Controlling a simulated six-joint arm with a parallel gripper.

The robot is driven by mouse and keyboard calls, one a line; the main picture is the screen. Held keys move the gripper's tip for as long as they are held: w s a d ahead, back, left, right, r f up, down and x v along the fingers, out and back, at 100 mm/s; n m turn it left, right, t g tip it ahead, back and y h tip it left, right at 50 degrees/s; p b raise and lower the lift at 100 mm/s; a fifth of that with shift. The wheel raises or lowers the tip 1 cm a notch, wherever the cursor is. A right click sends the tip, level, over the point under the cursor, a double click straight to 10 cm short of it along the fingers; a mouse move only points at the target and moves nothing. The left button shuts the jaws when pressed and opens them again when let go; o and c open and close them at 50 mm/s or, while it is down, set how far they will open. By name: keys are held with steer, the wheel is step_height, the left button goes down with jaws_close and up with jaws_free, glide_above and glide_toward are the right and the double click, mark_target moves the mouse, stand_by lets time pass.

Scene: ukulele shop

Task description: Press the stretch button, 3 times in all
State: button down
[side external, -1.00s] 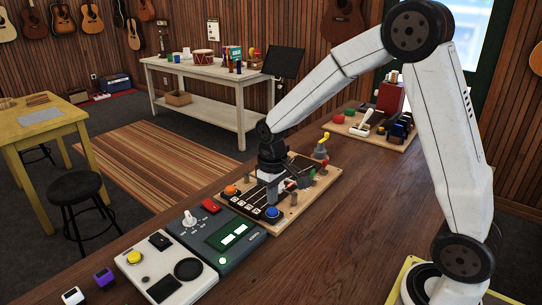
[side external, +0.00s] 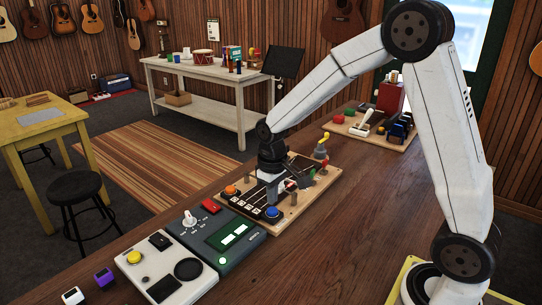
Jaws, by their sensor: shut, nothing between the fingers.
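My gripper (side external: 272,197) points down over the wooden board (side external: 290,221), just behind its blue button (side external: 272,212). Its fingers are together with nothing between them. I cannot tell whether the tips touch the board. An orange button (side external: 231,190) is at the board's left corner, beside a black panel with pale strips. A red button (side external: 211,206) is on the dark grey box, and a yellow button (side external: 134,257) is on the pale box. No readable label shows which button is the stretch button. My gripper hides part of the board's middle.
Levers with yellow and red knobs (side external: 323,163) stand at the board's far end. The dark grey box (side external: 249,254) has a dial and green display. Another board (side external: 362,136) with parts lies farther back. The bench (side external: 340,230) is clear on the right.

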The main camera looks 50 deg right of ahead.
steer(key=shift+f, duration=1.4)
steer(key=shift+r, duration=0.15)
stand_by(0.5)
steer(key=shift+r, duration=3.65)
steer(key=s+a+f+t, duration=0.1)
steer(key=s+f, duration=0.1)
steer(key=s, duration=0.2)
steer(key=s+a+f, duration=0.1)
steer(key=s+f, duration=0.1)
steer(key=s, duration=0.2)
steer(key=s+a+f+t, duration=0.1)
steer(key=s+a+f, duration=0.1)
steer(key=s, duration=0.2)
steer(key=shift+s+t, duration=0.2)
steer(key=shift+t, duration=0.1)
steer(key=shift+w+r, duration=0.1)
steer(key=shift+w, duration=0.05)
steer(key=w+d+r+g, duration=0.2)
steer(key=w+d+r, duration=0.2)
steer(key=w+r, duration=0.3)
steer(key=shift+w+r+g, duration=0.3)
steer(key=shift+w, duration=2.25)
